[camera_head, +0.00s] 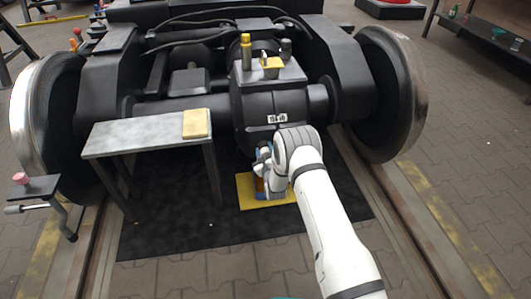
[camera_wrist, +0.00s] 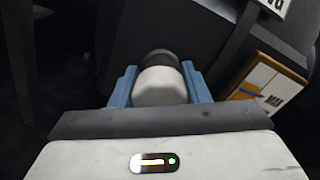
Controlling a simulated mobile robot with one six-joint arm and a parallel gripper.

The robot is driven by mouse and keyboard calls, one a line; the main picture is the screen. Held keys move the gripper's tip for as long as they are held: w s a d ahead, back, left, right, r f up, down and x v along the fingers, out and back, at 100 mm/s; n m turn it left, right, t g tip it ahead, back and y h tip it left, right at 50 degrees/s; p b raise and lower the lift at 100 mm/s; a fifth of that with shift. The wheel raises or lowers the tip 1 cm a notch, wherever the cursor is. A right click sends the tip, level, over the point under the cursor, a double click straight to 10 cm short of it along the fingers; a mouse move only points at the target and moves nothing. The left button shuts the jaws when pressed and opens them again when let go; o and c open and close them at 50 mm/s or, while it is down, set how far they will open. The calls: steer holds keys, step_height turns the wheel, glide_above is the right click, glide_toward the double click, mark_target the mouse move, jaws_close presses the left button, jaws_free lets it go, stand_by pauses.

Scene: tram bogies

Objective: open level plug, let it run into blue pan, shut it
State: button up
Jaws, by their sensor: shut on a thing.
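My gripper (camera_head: 262,163) is at the lower front of the dark gearbox (camera_head: 265,105), below its small white label. In the wrist view my gripper (camera_wrist: 158,88) has its blue fingers on both sides of a pale, round-ended piece (camera_wrist: 160,87) with a dark collar behind it. It looks like the level plug, and the fingers are shut on it. Whether it is seated or free cannot be told. In the head view my arm hides it. I cannot make out the blue pan for certain; blue and orange patches show around my gripper above a yellow plate (camera_head: 246,192).
A grey table (camera_head: 140,135) with a yellow block (camera_head: 195,123) stands left of my arm. Large wheels (camera_head: 45,125) (camera_head: 392,95) flank the gearbox. A yellow-capped bottle (camera_head: 246,50) stands on top of the gearbox. The dark mat (camera_head: 170,230) in front has bare room.

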steer(key=shift+w+d+r+m+b, duration=0.1)
steer(key=shift+m+b, duration=0.05)
steer(key=shift+m, duration=0.5)
steer(key=shift+r+m+b, duration=0.1)
steer(key=shift+m+b, duration=0.05)
steer(key=shift+m, duration=0.5)
steer(key=o, duration=1)
steer(key=shift+f, duration=0.15)
steer(key=shift+p+v, duration=1.65)
steer(key=shift+v, duration=2.3)
